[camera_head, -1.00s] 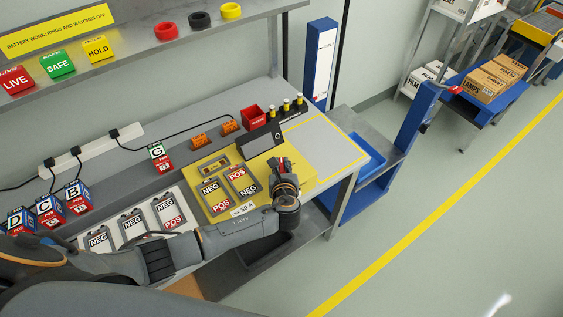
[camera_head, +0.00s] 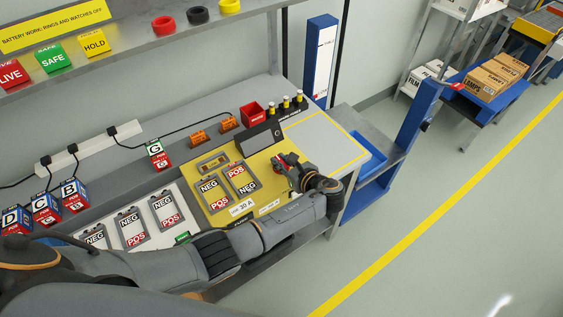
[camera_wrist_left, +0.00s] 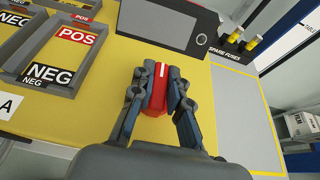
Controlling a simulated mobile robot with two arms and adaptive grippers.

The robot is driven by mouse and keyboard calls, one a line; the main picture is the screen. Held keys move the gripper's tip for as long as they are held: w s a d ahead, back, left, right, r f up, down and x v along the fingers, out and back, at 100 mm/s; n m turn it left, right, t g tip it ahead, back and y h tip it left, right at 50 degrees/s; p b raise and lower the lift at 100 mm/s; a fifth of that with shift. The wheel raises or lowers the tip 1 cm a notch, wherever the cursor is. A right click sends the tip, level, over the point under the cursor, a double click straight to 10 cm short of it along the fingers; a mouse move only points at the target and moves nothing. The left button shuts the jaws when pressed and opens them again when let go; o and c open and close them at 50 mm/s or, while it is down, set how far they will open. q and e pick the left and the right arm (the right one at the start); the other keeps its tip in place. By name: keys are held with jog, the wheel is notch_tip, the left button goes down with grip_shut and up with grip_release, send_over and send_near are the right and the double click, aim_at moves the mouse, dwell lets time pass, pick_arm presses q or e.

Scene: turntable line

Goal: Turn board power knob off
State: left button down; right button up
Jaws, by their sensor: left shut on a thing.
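The board is a yellow panel (camera_head: 217,218) on the workbench, with two grey NEG/POS trays on it. The red power knob (camera_wrist_left: 158,88) with a white mark line stands on the yellow board in the left wrist view. In that view its white line points up the picture, away from my wrist. My left gripper (camera_wrist_left: 158,96) is shut on the red knob, one finger on each side. In the head view the left gripper (camera_head: 287,165) is over the board's right part and mostly covers the knob. My right gripper is in neither view.
A dark display box (camera_head: 261,138) stands at the board's back edge, close beyond the knob. Spare fuses (camera_head: 287,103) stand behind it. A grey, yellow-outlined area (camera_head: 328,139) to the right is clear. Several battery trays (camera_head: 130,228) lie left of the board.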

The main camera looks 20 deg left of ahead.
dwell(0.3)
pick_arm(q)
jog(key=c, duration=1.3)
grip_release()
jog(key=shift+a, duration=0.1)
jog(key=shift+s, duration=0.1)
jog(key=v, duration=0.7)
jog(key=shift+d+r, duration=0.1)
jog(key=shift+d, duration=0.1)
